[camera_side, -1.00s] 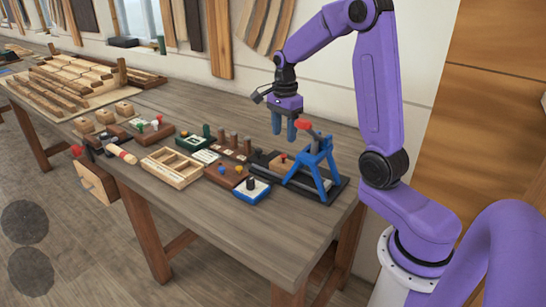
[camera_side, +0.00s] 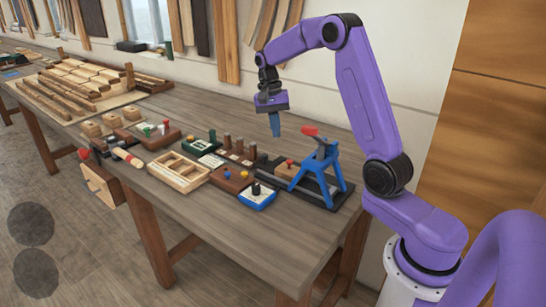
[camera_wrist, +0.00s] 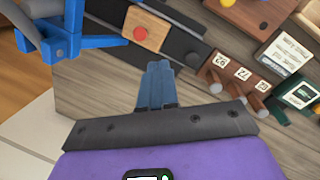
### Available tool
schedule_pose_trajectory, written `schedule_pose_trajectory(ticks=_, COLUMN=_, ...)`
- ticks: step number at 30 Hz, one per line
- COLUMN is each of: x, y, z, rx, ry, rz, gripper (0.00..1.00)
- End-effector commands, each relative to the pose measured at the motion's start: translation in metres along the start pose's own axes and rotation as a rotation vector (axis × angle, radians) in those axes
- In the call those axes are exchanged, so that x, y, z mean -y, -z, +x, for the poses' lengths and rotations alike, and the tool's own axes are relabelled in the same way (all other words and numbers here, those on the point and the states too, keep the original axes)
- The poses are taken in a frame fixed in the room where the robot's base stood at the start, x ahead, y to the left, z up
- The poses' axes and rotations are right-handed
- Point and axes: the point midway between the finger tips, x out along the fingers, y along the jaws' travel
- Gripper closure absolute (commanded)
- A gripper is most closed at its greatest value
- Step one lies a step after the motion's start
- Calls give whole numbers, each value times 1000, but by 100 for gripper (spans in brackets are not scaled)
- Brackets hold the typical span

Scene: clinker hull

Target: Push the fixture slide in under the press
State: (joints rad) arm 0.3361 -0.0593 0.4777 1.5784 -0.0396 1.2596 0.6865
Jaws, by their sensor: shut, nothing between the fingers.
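The press (camera_side: 320,170) is a blue frame with a red handle on a black base at the right end of the bench. Its blue parts show at top left in the wrist view (camera_wrist: 62,42). The fixture slide (camera_side: 284,169) carries a wooden block with a red knob on a black track, left of the press frame and outside it. The block also shows in the wrist view (camera_wrist: 148,27). My gripper (camera_side: 275,134) is shut and empty, fingers pointing down, above and behind the slide's outer end. In the wrist view its blue fingertips (camera_wrist: 158,66) appear beside the black track, apart from the block.
A rack with upright wooden pegs (camera_side: 238,151) stands left of the slide. A blue-and-white box with a black knob (camera_side: 257,196) and a brown box (camera_side: 231,180) sit in front. An open wooden tray (camera_side: 178,170) lies further left. The front bench top is clear.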

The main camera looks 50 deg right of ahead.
Motion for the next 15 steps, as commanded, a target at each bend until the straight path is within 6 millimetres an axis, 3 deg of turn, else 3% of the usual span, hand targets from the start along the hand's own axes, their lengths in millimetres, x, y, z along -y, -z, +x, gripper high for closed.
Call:
schedule_pose_trajectory(ticks=9, x=30, y=18, z=-3, rx=114, ry=-89, rz=-650, gripper=100)
schedule_pose_trajectory(ticks=15, x=38, y=22, z=-4, rx=170, ry=-105, rz=-887, gripper=100)
